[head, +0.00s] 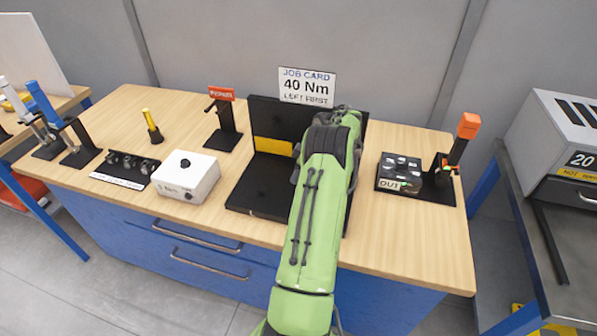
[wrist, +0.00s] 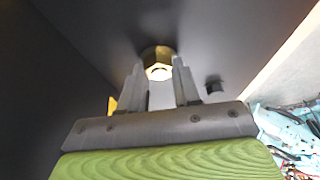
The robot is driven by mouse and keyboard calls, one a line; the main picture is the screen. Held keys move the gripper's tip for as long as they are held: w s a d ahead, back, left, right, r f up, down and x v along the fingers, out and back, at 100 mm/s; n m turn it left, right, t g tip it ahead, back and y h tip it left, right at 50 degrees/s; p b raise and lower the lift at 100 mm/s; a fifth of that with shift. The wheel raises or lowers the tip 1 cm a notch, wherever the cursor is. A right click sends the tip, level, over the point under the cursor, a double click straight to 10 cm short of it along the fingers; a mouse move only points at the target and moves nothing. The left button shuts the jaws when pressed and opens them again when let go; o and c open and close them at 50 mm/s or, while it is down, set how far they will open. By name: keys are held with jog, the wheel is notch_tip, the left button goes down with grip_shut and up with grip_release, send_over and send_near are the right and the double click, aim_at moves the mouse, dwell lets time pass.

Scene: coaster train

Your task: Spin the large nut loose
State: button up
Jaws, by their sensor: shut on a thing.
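The large nut (wrist: 158,58) shows in the wrist view as a brass-coloured hex on a dark plate. My gripper (wrist: 158,75) is shut on it, with one grey finger on each side. In the head view my green arm reaches over the black fixture (head: 262,196) in the middle of the bench and hides the gripper and the nut. A yellow block (head: 273,146) shows on the fixture, left of my arm. A job card (head: 306,87) above the fixture reads "40 Nm, left first".
A white box (head: 187,177) with a black knob stands left of the fixture. A black tray (head: 388,188) marked "OUT" and an orange-topped stand (head: 467,128) are on the right. A red-labelled stand (head: 223,115) is behind. Bare wood (head: 440,235) lies at the front right.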

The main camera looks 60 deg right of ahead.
jog(key=shift+a+f, duration=0.1)
jog(key=shift+f, duration=0.05)
jog(key=o, duration=1.1)
jog(key=shift+c, duration=0.2)
jog(key=p+v, duration=0.4)
jog(key=v, duration=1.2)
jog(key=shift+w, duration=0.1)
